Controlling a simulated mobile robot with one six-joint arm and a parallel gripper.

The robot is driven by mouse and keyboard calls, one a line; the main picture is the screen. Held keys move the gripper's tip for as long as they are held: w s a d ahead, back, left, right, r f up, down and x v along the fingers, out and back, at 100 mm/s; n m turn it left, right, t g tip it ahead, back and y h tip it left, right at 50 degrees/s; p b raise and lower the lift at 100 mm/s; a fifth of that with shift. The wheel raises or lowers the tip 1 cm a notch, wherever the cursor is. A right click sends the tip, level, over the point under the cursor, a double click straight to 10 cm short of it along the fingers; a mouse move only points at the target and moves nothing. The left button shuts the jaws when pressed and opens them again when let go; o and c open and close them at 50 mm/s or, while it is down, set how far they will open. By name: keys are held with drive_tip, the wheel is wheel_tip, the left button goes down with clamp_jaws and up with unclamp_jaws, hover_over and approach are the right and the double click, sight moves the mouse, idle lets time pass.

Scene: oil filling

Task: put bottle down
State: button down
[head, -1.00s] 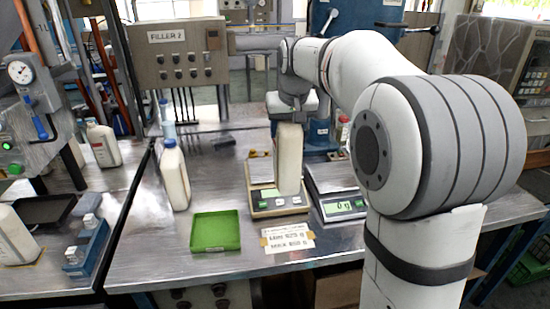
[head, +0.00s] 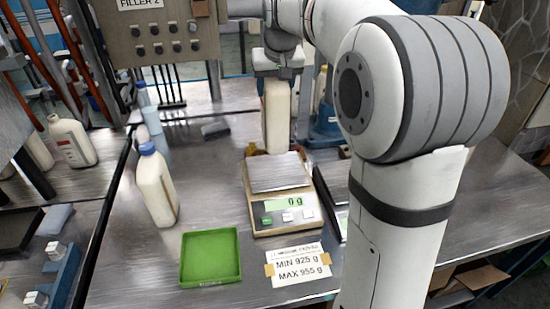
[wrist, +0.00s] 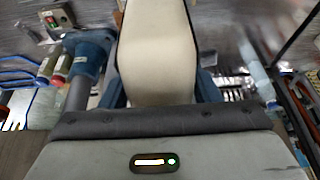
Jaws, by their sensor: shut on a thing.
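My gripper (head: 277,74) is shut on a cream-coloured bottle (head: 277,118) and holds it upright behind the near scale (head: 281,210). The scale's metal plate is bare and its display reads 0 g. In the wrist view the bottle (wrist: 157,60) fills the upper middle, between my dark blue fingers. In the head view the bottle's lower end is just beyond the far edge of the scale plate; I cannot tell whether it touches the table. The bottle's top is hidden by my gripper.
A blue-capped bottle (head: 156,187) stands on the table at left, with a paler bottle behind it. A green tray (head: 210,257) lies at the front, next to a MIN 925 g, MAX 955 g card (head: 298,266). My arm partly hides a second scale. Bare table (head: 205,165) shows left of the scale.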

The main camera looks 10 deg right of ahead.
sight(276, 120)
drive_tip(key=shift+w+d+f, duration=0.1)
drive_tip(key=shift+w+f, duration=0.05)
drive_tip(key=shift+f, duration=0.1)
wheel_tip(276, 120, down, 9)
drive_tip(key=shift+d+f, duration=0.1)
idle(0.3)
drive_tip(key=c, duration=0.9)
unclamp_jaws()
drive_tip(key=shift+f+b, duration=0.2)
drive_tip(key=shift+b, duration=0.1)
drive_tip(key=shift+c, duration=0.2)
drive_tip(key=o, duration=0.5)
drive_tip(key=shift+c, duration=0.2)
drive_tip(key=shift+r, duration=0.1)
